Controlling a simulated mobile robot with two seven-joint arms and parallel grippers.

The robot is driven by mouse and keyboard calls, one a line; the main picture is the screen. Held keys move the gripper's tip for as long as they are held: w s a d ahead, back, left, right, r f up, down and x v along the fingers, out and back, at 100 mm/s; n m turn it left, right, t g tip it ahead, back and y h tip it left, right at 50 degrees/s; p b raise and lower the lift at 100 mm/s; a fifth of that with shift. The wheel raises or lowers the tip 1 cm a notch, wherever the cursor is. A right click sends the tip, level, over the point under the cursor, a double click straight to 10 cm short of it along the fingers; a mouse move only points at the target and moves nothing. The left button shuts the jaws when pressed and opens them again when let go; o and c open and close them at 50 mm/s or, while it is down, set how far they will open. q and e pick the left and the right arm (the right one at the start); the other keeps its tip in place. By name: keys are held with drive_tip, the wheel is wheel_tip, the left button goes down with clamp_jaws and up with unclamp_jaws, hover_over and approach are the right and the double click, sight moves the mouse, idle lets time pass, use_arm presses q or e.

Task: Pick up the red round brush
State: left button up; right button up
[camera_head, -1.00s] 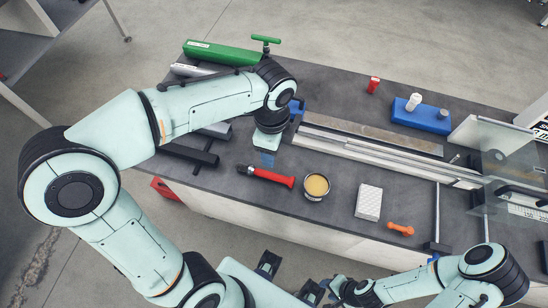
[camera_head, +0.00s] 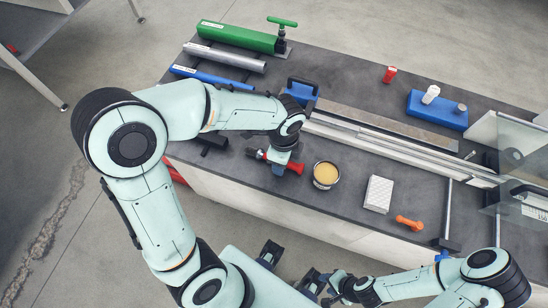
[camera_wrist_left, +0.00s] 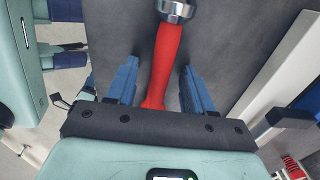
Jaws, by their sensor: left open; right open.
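The red round brush (camera_head: 297,168) lies on the dark bench top. My left gripper (camera_head: 279,168) is over it and hides its middle in the head view. In the left wrist view the brush's red handle (camera_wrist_left: 163,62) lies between the two open blue fingers of the left gripper (camera_wrist_left: 158,82), with a gap on both sides. Its shiny metal collar (camera_wrist_left: 176,9) is at the top edge, and the rest of the head is cut off. My right gripper (camera_head: 291,266) is open and empty at the bottom, in front of the bench.
A tin with yellowish contents (camera_head: 326,175) stands just right of the brush. A white block (camera_head: 379,194) and an orange tool (camera_head: 409,223) lie farther right. Long metal rails (camera_head: 400,152) run behind. A black bar (camera_head: 212,143) is to the left.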

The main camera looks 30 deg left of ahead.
use_arm(q)
clamp_jaws()
wheel_tip(320, 180, up, 20)
drive_tip(key=p, duration=0.3)
use_arm(e)
drive_tip(key=r, duration=0.1)
drive_tip(key=w+r, duration=0.2)
drive_tip(key=shift+r, duration=0.4)
drive_tip(key=shift+s, duration=0.1)
